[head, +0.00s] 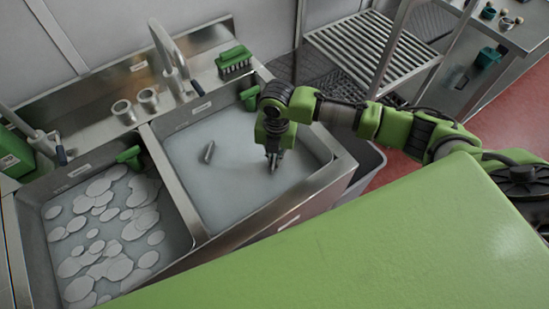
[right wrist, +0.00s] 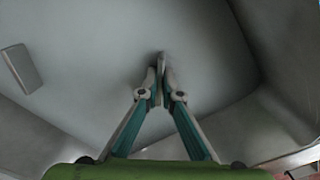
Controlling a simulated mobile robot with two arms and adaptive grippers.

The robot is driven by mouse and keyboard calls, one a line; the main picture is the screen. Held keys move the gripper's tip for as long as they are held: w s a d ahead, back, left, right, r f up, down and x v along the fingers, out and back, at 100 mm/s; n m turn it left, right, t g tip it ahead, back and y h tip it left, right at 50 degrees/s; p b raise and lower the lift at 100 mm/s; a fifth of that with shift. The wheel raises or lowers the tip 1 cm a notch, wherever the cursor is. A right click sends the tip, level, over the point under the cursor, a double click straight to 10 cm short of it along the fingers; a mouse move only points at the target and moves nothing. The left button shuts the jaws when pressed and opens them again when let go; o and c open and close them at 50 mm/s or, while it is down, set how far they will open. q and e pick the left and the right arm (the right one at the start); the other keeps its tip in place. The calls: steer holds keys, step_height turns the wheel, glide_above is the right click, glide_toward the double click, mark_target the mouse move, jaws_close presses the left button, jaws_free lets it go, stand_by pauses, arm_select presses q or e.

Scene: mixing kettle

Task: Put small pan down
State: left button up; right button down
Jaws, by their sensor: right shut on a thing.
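My right gripper (head: 273,160) reaches down into the right sink basin, low at the grey water. In the right wrist view its fingers (right wrist: 158,88) are closed together on a thin grey piece (right wrist: 164,63). This looks like a handle, likely of the small pan; no pan body shows, and the murky water may hide it. Another short grey bar (head: 208,151) pokes up from the water to the left, apart from the gripper. It also shows in the right wrist view (right wrist: 21,68). My left gripper is not in view.
The left basin (head: 187,222) holds foamy water with many pale patches. A faucet (head: 172,62), two metal cups and a green brush (head: 234,62) stand along the back ledge. Green clips sit on the basin rims. A slatted rack (head: 355,50) stands behind to the right.

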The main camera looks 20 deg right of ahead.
steer(key=shift+f, duration=0.4)
steer(key=c, duration=2.2)
jaws_free()
steer(key=shift+c, duration=0.2)
steer(key=shift+r, duration=0.1)
step_height(320, 180, up, 12)
steer(key=b, duration=0.1)
steer(key=shift+s+d, duration=0.15)
steer(key=shift+s, duration=0.05)
